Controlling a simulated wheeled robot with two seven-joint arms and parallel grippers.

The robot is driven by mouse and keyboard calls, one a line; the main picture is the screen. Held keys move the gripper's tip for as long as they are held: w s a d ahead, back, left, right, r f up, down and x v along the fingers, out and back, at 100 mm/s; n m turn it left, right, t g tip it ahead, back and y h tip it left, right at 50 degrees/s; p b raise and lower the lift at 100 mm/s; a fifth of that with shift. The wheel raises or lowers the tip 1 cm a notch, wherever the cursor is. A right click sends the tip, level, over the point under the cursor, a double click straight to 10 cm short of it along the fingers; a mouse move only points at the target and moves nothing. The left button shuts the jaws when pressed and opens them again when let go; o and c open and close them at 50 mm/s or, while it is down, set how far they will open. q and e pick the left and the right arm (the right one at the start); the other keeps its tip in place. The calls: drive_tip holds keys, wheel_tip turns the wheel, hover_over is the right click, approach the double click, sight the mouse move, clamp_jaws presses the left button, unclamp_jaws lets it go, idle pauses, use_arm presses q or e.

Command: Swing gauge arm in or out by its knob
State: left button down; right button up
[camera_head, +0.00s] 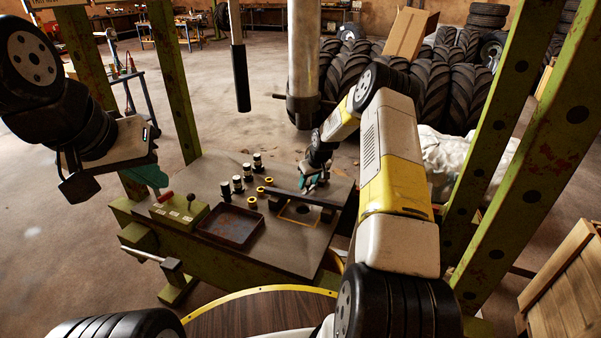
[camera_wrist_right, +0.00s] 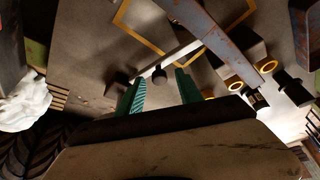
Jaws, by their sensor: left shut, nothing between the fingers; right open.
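The gauge arm (camera_wrist_right: 176,57) shows in the right wrist view as a thin pale bar, with a dark round knob (camera_wrist_right: 158,75) at its near end. My right gripper (camera_wrist_right: 160,83) is open, its teal fingers on either side of the knob in that view. I cannot tell whether they touch it. In the head view my right gripper (camera_head: 314,181) is low over the bench near the dark crossbar, and the knob cannot be made out. My left gripper (camera_head: 158,180) is shut and empty, above the left end of the bench.
The green control box (camera_head: 181,214) with levers stands below my left gripper. A dark tray (camera_head: 231,241) lies on the bench (camera_head: 290,252), with several black-and-white cylinders and yellow rings behind it. A rusty crossbar (camera_wrist_right: 212,36) runs close to the gauge arm. Green posts (camera_head: 535,145) stand at right.

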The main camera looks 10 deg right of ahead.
sight(326, 202)
drive_tip(key=v, duration=0.3)
drive_tip(key=shift+r, duration=0.15)
drive_tip(key=s+d, duration=0.1)
drive_tip(key=s, duration=0.2)
drive_tip(key=s+d, duration=0.1)
drive_tip(key=s, duration=0.3)
drive_tip(key=s+d, duration=0.2)
drive_tip(key=s, duration=0.2)
drive_tip(key=shift+s, duration=0.2)
